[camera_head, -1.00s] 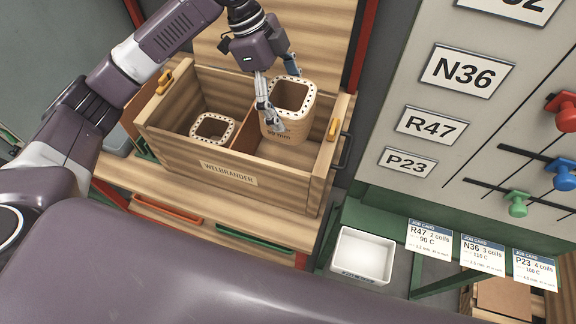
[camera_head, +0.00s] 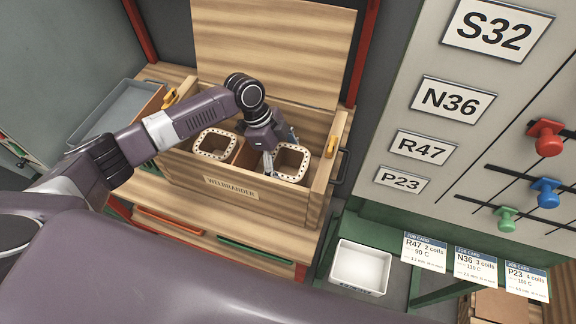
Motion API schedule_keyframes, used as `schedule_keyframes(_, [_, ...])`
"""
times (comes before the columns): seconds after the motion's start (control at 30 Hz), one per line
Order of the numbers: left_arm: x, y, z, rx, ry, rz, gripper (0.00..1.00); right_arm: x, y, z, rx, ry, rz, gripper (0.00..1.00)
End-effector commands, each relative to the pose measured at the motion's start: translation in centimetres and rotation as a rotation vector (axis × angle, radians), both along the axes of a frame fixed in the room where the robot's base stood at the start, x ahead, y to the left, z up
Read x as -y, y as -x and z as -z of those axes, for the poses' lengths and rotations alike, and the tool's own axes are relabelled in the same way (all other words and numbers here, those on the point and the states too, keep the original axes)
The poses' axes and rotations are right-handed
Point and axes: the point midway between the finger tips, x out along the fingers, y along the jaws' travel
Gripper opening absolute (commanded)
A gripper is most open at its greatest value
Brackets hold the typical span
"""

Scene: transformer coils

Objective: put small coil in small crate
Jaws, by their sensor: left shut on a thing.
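The wooden crate (camera_head: 275,212) with a "WELBRANDER" label stands on a bench with its lid raised at the back. A divider splits it into a left and a right compartment. One square, tan coil (camera_head: 202,155) with a dotted rim sits in the left compartment. A second such coil (camera_head: 303,175) is down in the right compartment, its rim near the crate's top edge. My left gripper (camera_head: 280,150) is shut on this second coil's left wall. The coil's underside is hidden, so I cannot tell whether it touches the crate floor. My right gripper is not in view.
A grey tray (camera_head: 88,125) lies left of the crate. A white bin (camera_head: 388,264) stands at lower right beside job cards (camera_head: 425,249). A panel with labels and coloured knobs (camera_head: 546,140) fills the right. The raised lid (camera_head: 270,50) stands behind my gripper.

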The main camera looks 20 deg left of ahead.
Motion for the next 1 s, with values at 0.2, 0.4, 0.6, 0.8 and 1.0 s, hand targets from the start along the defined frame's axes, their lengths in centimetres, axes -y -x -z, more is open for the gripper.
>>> schedule_keyframes(0.2, [0.0,-0.1,1.5,0.004,0.001,0.000,0.36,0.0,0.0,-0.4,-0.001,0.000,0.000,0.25])
schedule_keyframes(0.4, [0.0,-0.1,1.5,0.004,0.001,0.000,0.36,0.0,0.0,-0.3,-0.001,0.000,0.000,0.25])
schedule_keyframes(0.6, [0.0,0.0,1.8,0.001,-0.001,0.000,0.98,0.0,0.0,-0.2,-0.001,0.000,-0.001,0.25])
schedule_keyframes(0.8, [0.0,0.0,1.8,0.001,-0.001,0.000,1.00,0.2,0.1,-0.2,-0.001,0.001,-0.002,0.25])
schedule_keyframes(1.0, [-0.2,-0.1,1.3,0.003,-0.001,0.000,1.00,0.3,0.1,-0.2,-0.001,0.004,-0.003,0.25])
